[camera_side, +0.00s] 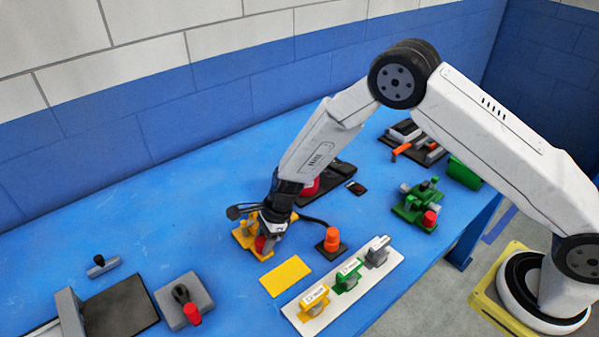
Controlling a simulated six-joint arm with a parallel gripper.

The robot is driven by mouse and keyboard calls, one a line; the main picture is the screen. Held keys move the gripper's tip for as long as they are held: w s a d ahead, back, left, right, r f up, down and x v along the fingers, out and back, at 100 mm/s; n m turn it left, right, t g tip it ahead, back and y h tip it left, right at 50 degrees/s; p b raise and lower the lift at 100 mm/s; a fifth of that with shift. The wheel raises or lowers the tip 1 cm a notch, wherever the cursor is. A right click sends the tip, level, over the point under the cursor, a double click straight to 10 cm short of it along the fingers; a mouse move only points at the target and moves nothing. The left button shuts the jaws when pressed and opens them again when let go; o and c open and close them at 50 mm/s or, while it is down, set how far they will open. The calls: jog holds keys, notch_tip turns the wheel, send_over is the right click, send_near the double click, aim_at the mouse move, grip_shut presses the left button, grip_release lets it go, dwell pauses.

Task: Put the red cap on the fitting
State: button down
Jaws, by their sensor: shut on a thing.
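My gripper (271,236) points down over a yellow fixture (246,246) in the middle of the table. It is shut on a small red cap (261,243), which shows low between the fingers. The gripper hides part of the fixture and of the cap. I cannot tell which part is the fitting, or whether the cap touches it or is held just above it.
A flat yellow plate (286,277), an orange piece on a dark base (331,240) and a white strip with labelled blocks (309,318) stand close in front. A green fixture (411,210) is right; a grey block with a red part (180,297) is left.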

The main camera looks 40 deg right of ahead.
aim_at(264, 240)
dwell(0.3)
grip_release()
jog(key=shift+r, duration=0.15)
dwell(0.3)
jog(key=shift+r, duration=3.55)
jog(key=shift+r, duration=0.1)
